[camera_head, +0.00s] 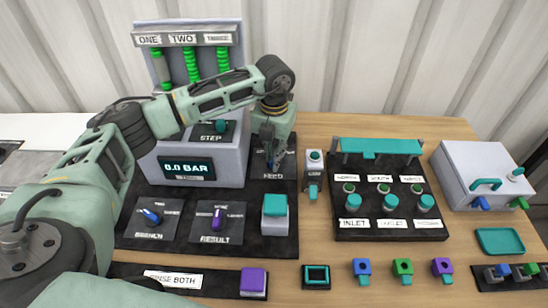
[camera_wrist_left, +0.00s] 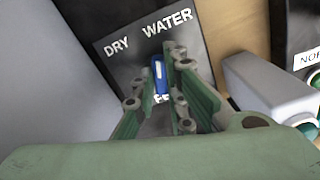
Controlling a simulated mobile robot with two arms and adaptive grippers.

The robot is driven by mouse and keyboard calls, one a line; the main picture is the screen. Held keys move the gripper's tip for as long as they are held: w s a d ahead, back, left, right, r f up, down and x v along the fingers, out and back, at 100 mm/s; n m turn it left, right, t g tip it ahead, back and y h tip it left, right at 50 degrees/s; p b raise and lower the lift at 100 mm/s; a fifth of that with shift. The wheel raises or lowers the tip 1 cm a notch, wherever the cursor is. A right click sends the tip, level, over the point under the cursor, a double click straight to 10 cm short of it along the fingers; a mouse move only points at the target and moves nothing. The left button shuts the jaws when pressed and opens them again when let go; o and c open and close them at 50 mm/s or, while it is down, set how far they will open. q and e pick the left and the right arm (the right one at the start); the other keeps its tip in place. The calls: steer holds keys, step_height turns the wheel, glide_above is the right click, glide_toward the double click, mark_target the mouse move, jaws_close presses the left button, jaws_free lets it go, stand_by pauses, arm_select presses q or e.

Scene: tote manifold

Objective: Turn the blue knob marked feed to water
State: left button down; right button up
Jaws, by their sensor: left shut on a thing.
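My left gripper (camera_head: 273,165) reaches down onto the dark feed panel (camera_head: 287,185) beside the grey pressure housing; it hides much of the panel and knob in the head view. In the left wrist view, my left gripper's green fingers (camera_wrist_left: 155,92) are shut on the blue knob (camera_wrist_left: 158,74), one finger on each side. The knob has a white line, which points up the picture, roughly toward the left part of the word WATER. DRY and WATER are printed on the feed panel (camera_wrist_left: 133,60); the label below the knob is partly hidden. My right gripper is not in view.
A white block with a teal lever (camera_head: 313,175) stands right of the panel, close to the gripper. Branch (camera_head: 151,216) and result (camera_head: 217,218) knobs and a teal-topped box (camera_head: 274,215) lie nearer. A valve board (camera_head: 390,237) stands further right.

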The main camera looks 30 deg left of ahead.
arm_select(q)
steer(key=shift+w+r+m+b, duration=0.1)
steer(key=shift+m+b, duration=0.6)
steer(key=shift+m, duration=1)
steer(key=c, duration=1.8)
jaws_free()
step_height(320, 180, up, 12)
